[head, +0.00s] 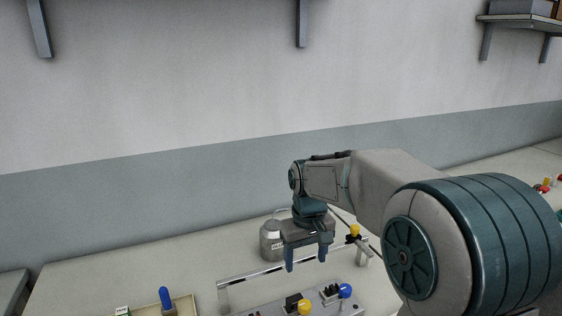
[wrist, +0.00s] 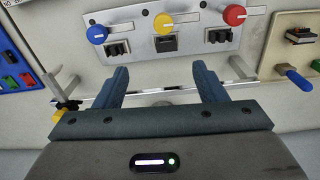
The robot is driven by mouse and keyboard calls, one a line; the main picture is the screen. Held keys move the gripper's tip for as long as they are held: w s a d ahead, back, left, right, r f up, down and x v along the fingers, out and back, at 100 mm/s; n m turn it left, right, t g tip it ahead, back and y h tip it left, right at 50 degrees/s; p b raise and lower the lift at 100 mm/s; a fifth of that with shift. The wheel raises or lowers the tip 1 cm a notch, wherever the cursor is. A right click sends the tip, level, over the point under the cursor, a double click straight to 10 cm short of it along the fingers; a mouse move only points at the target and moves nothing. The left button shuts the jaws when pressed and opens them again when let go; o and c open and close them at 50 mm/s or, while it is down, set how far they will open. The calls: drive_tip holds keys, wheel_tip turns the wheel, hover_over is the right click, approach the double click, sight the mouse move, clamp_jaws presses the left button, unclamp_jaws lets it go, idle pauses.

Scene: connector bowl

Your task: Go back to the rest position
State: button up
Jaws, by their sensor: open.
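My gripper (head: 306,262) hangs fingers down above the workbench, at the back of the grey panel. Its two blue fingers are apart with nothing between them, as the wrist view (wrist: 162,90) also shows. The grey panel (wrist: 190,72) carries a blue knob (wrist: 97,35), a yellow knob (wrist: 163,23) and a red knob (wrist: 234,15), each with a black connector below it in the wrist view. A metal bar (head: 240,277) runs along the panel's back edge. The upper part of my arm reaches in from the right in the head view.
A metal canister (head: 270,240) stands behind my gripper, close to the wall. A yellow-topped part (head: 354,231) sits right of it. A tan tray (head: 183,304) with a blue-handled tool (head: 165,297) lies at the lower left. The bench left of the canister is clear.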

drive_tip(key=s+d+m+t, duration=0.1)
drive_tip(key=s+d, duration=0.3)
drive_tip(key=s, duration=0.6)
drive_tip(key=s+d+m+t, duration=0.1)
drive_tip(key=s+d+m, duration=0.2)
drive_tip(key=s, duration=0.8)
drive_tip(key=shift+d+f+t, duration=0.3)
drive_tip(key=shift+d+f, duration=0.05)
drive_tip(key=shift+d, duration=0.5)
